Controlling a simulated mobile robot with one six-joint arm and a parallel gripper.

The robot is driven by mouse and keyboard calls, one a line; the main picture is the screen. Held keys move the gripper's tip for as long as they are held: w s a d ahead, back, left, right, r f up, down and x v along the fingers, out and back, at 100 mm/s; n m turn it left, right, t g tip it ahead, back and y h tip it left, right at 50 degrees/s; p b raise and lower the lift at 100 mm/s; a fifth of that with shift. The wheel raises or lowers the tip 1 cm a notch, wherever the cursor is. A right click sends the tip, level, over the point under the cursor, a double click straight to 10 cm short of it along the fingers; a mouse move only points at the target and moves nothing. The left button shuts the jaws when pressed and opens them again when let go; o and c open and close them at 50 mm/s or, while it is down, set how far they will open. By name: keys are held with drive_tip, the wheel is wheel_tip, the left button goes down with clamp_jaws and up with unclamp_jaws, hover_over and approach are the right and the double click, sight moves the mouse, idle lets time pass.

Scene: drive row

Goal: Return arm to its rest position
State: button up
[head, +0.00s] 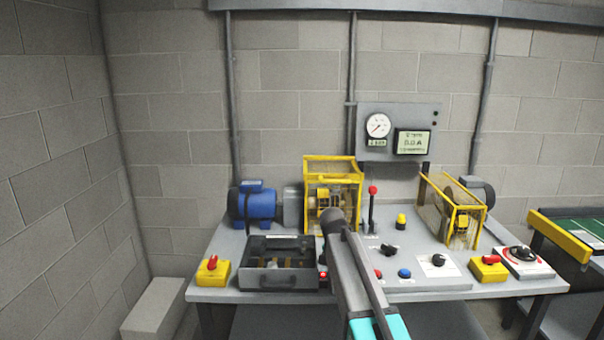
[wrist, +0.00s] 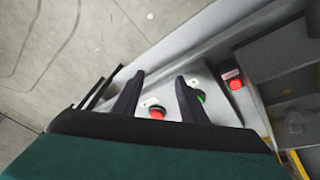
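My gripper (wrist: 160,78) shows in the wrist view with its two dark fingers spread apart and nothing between them. Below the fingertips are a red button (wrist: 157,113) and a green button (wrist: 201,97) on a pale panel near the bench edge. Whether the fingers touch the panel cannot be told. In the head view my grey arm (head: 362,280), with a cyan part at the bottom, rises in front of the bench (head: 225,240). The gripper's fingers cannot be made out there.
An open grey drawer-like box (head: 278,278) and a yellow switch box (head: 213,270) stand at the bench's front left. A blue motor (head: 255,203), yellow guard cages (head: 333,168) and a red-knobbed lever (head: 372,205) stand farther back. Floor (wrist: 50,45) is clear beyond the edge.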

drive_tip(key=s+d+f+g, duration=0.1)
drive_tip(key=s+f+g, duration=0.1)
drive_tip(key=s+f, duration=0.65)
drive_tip(key=s+d+f+n+g, duration=0.15)
drive_tip(key=s+f, duration=0.45)
drive_tip(key=f, duration=0.6)
drive_tip(key=s+d+f+g, duration=0.1)
drive_tip(key=s+d+f, duration=0.1)
drive_tip(key=s+f, duration=0.7)
drive_tip(key=s+a+f+n+y, duration=0.1)
drive_tip(key=s+f+n, duration=0.1)
drive_tip(key=s+f, duration=0.3)
drive_tip(key=s+a+f+n+g+y, duration=0.1)
drive_tip(key=s+f+n, duration=0.2)
drive_tip(key=s, duration=0.9)
drive_tip(key=s+a+f+n+g+y, duration=0.1)
drive_tip(key=s+f+n, duration=0.2)
drive_tip(key=s+f, duration=0.4)
drive_tip(key=shift+s+y, duration=0.3)
drive_tip(key=shift+s, duration=0.65)
drive_tip(key=shift+a, duration=0.1)
drive_tip(key=shift+c, duration=1)
